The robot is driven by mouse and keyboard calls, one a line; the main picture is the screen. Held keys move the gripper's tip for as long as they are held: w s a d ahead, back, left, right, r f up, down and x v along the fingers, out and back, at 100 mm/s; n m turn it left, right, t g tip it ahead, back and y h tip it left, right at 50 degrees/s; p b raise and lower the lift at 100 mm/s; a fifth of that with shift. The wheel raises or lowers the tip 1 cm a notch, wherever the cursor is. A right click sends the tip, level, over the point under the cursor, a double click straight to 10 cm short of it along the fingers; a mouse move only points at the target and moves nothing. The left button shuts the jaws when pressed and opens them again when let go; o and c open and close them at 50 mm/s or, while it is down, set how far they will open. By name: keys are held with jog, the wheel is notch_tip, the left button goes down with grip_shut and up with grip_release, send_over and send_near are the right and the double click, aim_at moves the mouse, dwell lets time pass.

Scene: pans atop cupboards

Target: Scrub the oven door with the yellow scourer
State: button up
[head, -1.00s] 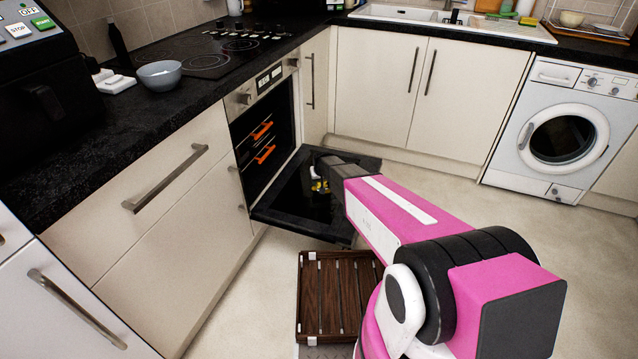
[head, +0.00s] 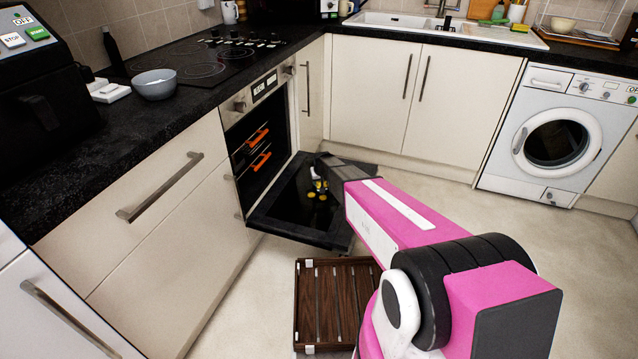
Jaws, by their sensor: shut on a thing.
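The oven door (head: 290,218) is folded down open, its dark inner glass facing up. My pink and black arm reaches over its right part.
The open oven (head: 258,150) shows orange-ended racks. A dark slatted wooden crate (head: 308,300) stands on the floor in front of the door. Base cupboards (head: 170,230) line the left. The washing machine (head: 550,140) is at the right, with clear floor before it.

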aim_at(314, 193)
jog(key=shift+w+d, duration=0.25)
jog(key=shift+w, duration=0.4)
jog(key=shift+s+a, duration=0.3)
jog(key=shift+s, duration=0.4)
jog(key=shift+s+a, duration=0.25)
jog(key=shift+s, duration=0.45)
jog(key=shift+s+a+f, duration=0.1)
jog(key=shift+s+a, duration=0.25)
jog(key=shift+s, duration=0.45)
jog(key=shift+s+a+f, duration=0.1)
jog(key=shift+s+a, duration=0.2)
jog(key=shift+s, duration=0.5)
jog(key=shift+s+a+r, duration=0.1)
jog(key=shift+s+a, duration=0.15)
jog(key=shift+s, duration=0.4)
jog(key=shift+s+a+r, duration=0.1)
jog(key=shift+s+a, duration=0.15)
jog(key=shift+s, duration=0.35)
jog(key=shift+w+d, duration=0.6)
jog(key=shift+w, duration=0.8)
jog(key=shift+w+d, duration=0.55)
jog(key=shift+w, duration=0.9)
jog(key=shift+w+d, duration=0.6)
jog(key=shift+w, duration=0.8)
jog(key=shift+r, duration=0.1)
jog(key=shift+a+r, duration=0.15)
jog(key=shift+r, duration=2.8)
jog(key=shift+r, duration=0.1)
